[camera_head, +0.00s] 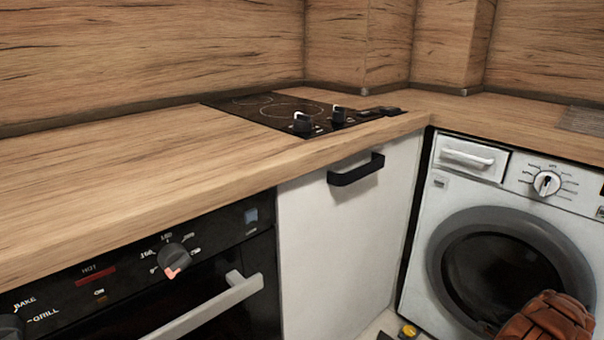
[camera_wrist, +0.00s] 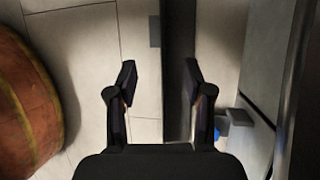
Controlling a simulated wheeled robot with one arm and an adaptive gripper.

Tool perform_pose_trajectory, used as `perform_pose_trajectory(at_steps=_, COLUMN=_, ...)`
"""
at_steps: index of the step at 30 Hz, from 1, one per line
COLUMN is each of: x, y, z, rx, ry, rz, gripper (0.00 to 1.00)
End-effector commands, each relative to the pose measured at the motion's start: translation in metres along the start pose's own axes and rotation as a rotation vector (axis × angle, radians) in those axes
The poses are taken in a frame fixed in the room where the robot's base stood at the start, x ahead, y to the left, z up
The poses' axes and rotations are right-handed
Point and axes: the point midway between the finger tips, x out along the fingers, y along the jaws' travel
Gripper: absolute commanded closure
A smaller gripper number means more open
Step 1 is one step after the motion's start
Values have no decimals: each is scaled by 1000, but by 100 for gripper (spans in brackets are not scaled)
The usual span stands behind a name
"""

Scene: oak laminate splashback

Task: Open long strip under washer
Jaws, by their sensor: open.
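The white washer (camera_head: 500,220) stands at the right in the head view, with a round dark door, a dial and a drawer at its top left. Its lower part is out of frame, so the long strip under it does not show there. In the wrist view my gripper (camera_wrist: 160,70) is open, with nothing between its two black fingers. Pale panels and a dark vertical band (camera_wrist: 179,40) lie beyond the fingers. I cannot tell whether either belongs to the strip. My gripper does not show clearly in the head view.
A brown ribbed object (camera_head: 548,320) covers the washer's lower right in the head view. A rounded orange-brown thing (camera_wrist: 25,95) fills the wrist view's left side. A small yellow-topped item (camera_head: 407,331) is on the floor. The oven (camera_head: 215,290) and white cabinet (camera_head: 340,230) stand left.

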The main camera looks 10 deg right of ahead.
Motion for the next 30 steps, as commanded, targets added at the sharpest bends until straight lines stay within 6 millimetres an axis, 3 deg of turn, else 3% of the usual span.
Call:
perform_pose_trajectory(at_steps=5, x=-31, y=13, z=48, rx=-99, ry=-12, rz=16, gripper=49)
perform_pose_trajectory(at_steps=11, x=-83, y=49, z=131, rx=-295, ry=-32, rz=57, gripper=49)
perform_pose_trajectory(at_steps=21, x=-174, y=137, z=255, rx=-665, ry=-43, rz=133, gripper=49)
perform_pose_trajectory(at_steps=30, x=-253, y=228, z=333, rx=-987, ry=-31, rz=196, gripper=49)
